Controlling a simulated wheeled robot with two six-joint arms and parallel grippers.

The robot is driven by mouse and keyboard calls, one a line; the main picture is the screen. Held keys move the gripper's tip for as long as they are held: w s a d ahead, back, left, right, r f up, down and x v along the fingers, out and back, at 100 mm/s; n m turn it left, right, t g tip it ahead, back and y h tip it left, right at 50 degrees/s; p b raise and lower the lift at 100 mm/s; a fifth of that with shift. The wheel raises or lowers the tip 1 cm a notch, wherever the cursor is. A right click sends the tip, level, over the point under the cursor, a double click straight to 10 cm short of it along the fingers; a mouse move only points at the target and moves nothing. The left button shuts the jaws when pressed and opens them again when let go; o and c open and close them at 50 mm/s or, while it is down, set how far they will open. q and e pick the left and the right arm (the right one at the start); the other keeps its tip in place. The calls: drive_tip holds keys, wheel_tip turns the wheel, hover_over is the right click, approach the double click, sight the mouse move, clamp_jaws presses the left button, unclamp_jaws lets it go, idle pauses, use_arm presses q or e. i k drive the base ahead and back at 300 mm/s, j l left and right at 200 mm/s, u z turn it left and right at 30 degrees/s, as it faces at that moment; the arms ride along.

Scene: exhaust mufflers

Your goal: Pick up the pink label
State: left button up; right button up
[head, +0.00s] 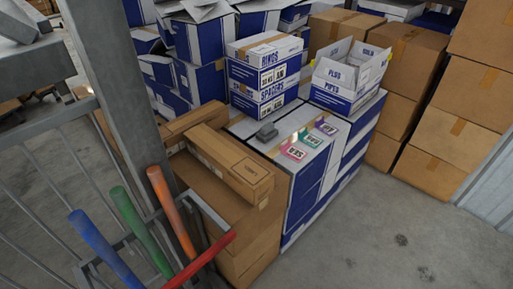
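The pink label (293,152) lies flat on top of a blue-and-white box stack (307,190), near its front edge. It carries dark print that is too small to read surely. A green label (309,140) and a purple label (325,128) lie behind it in a slanting row toward the right. Neither of my grippers shows in the head view, so whether they are open or shut is hidden.
A small grey object (266,132) sits left of the labels. An open box (347,75) and two small boxes (264,72) stand behind. Long brown cartons (230,165), a grey post (115,80) and coloured tubes (172,215) are at left. Floor (400,240) is clear at front right.

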sight(292, 152)
drive_tip(key=i+l+u, duration=0.2)
drive_tip(key=u, duration=0.15)
drive_tip(key=i+l+u, duration=0.15)
drive_tip(key=l+u, duration=0.15)
drive_tip(key=l, duration=0.15)
drive_tip(key=i+l+u, duration=0.1)
drive_tip(key=l+u, duration=0.95)
drive_tip(key=l, duration=2.2)
